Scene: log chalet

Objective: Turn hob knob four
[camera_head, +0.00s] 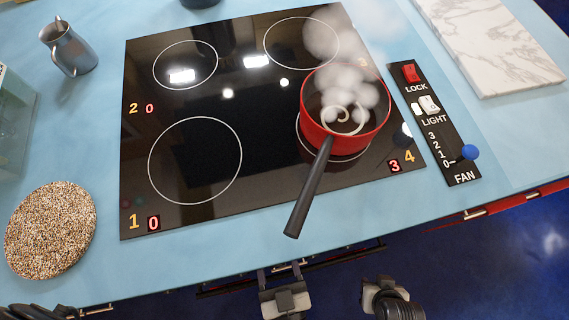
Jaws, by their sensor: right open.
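The black glass hob (265,165) has several ringed zones. The label 4 (410,156) at its front right stands beside a red display (395,166) reading 3. A steaming red pan (312,112) stands on that zone, its dark handle pointing to the front. I cannot make out knob four; no hob knob shows clearly along the counter's front. My right gripper (281,271) is open and empty at the counter's front edge, below the pan handle. Dark parts at the bottom left corner are cut off, and no left jaws can be made out.
A fan panel (437,137) with a red lock switch (411,72), white light switch (429,104) and blue fan slider (470,152) lies right of the hob. A marble board (495,45), speckled round mat (50,230) and metal jug (70,50) stand on the blue counter.

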